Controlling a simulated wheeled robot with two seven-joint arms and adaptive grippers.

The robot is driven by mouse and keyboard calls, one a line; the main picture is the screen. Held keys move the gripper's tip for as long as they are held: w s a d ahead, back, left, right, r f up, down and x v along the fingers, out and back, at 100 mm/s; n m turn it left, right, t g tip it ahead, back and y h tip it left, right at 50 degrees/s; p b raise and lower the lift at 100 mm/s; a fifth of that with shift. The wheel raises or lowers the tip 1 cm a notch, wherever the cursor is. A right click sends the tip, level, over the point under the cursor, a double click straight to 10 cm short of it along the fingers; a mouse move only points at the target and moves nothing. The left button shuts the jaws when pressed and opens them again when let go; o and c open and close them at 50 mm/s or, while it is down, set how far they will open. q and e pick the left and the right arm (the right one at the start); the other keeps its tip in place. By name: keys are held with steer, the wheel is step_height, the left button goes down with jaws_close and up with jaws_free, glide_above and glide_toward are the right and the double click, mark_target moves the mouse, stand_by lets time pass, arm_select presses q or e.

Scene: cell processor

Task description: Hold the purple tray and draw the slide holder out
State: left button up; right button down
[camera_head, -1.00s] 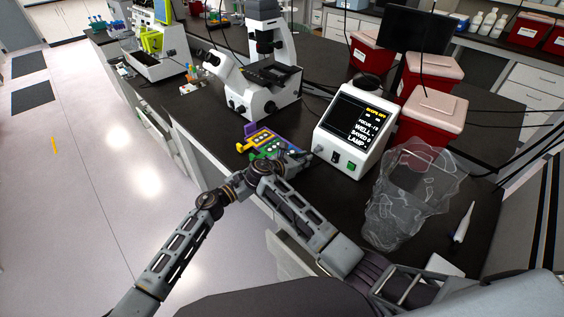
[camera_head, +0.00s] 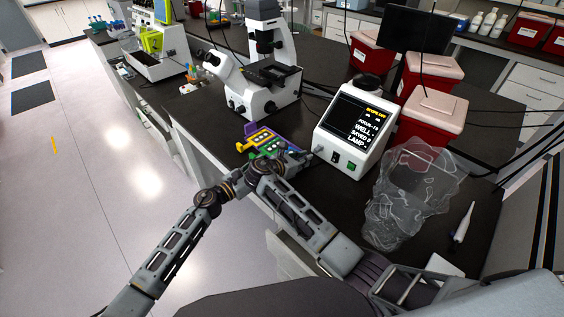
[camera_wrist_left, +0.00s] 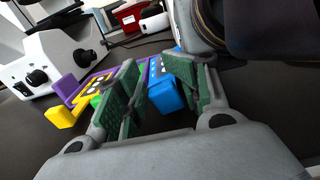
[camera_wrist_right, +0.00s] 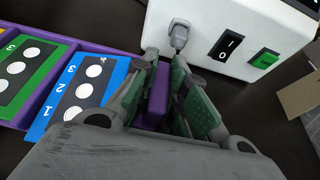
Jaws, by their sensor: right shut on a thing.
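The purple tray (camera_head: 286,137) lies on the dark bench between the microscope and the white control box. It carries yellow (camera_head: 256,140), green (camera_wrist_right: 25,75) and blue (camera_wrist_right: 85,95) slide holders side by side. My right gripper (camera_wrist_right: 162,88) is shut on a purple end part of the tray (camera_wrist_right: 156,95), beside the blue holder. In the head view it is small, by the tray's right end (camera_head: 302,155). My left gripper (camera_wrist_left: 160,85) is open, with the blue holder's end tab (camera_wrist_left: 166,96) showing between its fingers; I cannot tell if they touch it. The arms partly hide the tray in the head view.
The white control box (camera_head: 350,130) stands close right of the tray, and the microscope (camera_head: 262,80) stands behind it. A crumpled clear bag (camera_head: 410,190) and a pipette (camera_head: 464,222) lie to the right. Open floor is left of the bench.

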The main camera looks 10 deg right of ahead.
arm_select(q)
steer(key=shift+s+d+r, duration=0.2)
steer(key=shift+d+r, duration=0.25)
steer(key=shift+r, duration=0.35)
steer(key=f+v, duration=0.1)
steer(key=v, duration=1.1)
steer(key=shift+w+a+f, duration=0.15)
steer(key=shift+a+f, duration=0.15)
steer(key=shift+a, duration=0.1)
steer(key=shift+c, duration=0.6)
steer(key=shift+w+d+r, duration=0.1)
steer(key=shift+w, duration=0.05)
